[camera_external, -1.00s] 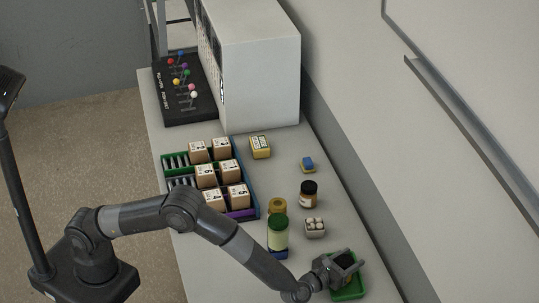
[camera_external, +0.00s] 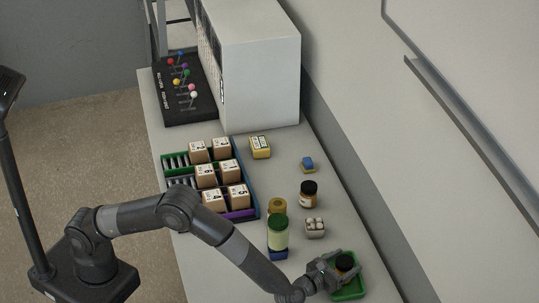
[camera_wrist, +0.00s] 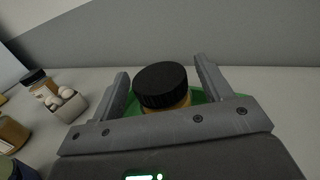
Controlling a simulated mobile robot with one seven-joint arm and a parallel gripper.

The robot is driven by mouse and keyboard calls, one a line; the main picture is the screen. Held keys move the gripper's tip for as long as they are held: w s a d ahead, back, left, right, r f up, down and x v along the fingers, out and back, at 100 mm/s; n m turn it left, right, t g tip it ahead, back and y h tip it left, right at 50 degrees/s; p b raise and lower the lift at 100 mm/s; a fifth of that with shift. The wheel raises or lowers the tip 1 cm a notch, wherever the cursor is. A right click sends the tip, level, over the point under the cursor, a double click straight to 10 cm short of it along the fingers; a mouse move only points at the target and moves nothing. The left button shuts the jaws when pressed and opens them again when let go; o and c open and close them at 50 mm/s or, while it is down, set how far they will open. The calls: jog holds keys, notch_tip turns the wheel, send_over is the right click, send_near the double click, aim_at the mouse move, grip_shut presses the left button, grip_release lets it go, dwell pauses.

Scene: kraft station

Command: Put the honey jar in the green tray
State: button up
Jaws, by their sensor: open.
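A black-lidded jar with an amber body (camera_wrist: 163,88), which looks like the honey jar, stands in the green tray; its dark lid (camera_external: 344,262) shows in the external view. The green tray (camera_external: 350,291) is at the near right end of the bench, and a bit of its green (camera_wrist: 199,97) shows behind the jar in the wrist view. My gripper (camera_external: 340,267) is open, with one finger on either side of the jar. Gaps show between the lid and both fingers (camera_wrist: 162,72). The jar's base is hidden.
A rack of numbered boxes (camera_external: 257,203) is farther left. A wall runs along the right.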

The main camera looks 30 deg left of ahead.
jog(key=v, duration=1)
jog(key=shift+w, duration=0.1)
